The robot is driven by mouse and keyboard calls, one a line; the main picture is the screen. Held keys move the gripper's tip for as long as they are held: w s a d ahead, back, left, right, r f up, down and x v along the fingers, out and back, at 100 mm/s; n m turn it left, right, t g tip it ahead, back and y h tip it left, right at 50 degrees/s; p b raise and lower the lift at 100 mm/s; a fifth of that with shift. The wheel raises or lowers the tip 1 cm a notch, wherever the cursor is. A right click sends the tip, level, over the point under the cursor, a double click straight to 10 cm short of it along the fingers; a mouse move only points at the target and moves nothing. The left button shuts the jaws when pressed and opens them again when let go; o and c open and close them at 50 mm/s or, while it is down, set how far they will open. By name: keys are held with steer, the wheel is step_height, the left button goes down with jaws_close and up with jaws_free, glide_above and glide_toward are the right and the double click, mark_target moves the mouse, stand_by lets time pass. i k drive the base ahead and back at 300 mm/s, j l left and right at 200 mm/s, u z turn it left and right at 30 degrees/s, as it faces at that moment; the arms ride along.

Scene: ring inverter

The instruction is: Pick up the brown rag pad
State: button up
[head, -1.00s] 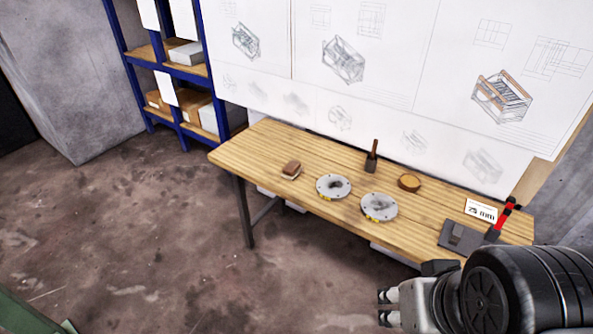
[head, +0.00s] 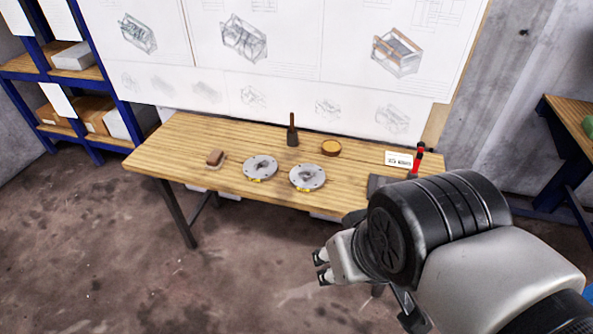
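The brown rag pad (head: 215,157) is a small brown block with a pale underside. It lies near the left end of the wooden workbench (head: 180,135) in the head view. My gripper (head: 321,267) is low in the picture, in front of the bench and to the right of the pad, well apart from it. Its two dark fingertips point left with a gap between them, and nothing shows between them.
Two round grey metal discs (head: 260,168) (head: 307,177) lie right of the pad. Behind them are a dark upright brush-like tool (head: 292,132) and a round tan dish (head: 331,147). A white sign (head: 398,159) and a red-handled clamp (head: 417,160) are at the right end.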

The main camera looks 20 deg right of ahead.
mark_target(214, 161)
steer(key=i+u, duration=0.2)
steer(key=i, duration=0.3)
steer(key=i+l+u, duration=0.2)
steer(key=i, duration=0.3)
steer(key=i+u, duration=0.2)
steer(key=i, duration=0.25)
steer(key=i+l+u, duration=0.2)
steer(key=i, duration=0.3)
steer(key=l, duration=0.1)
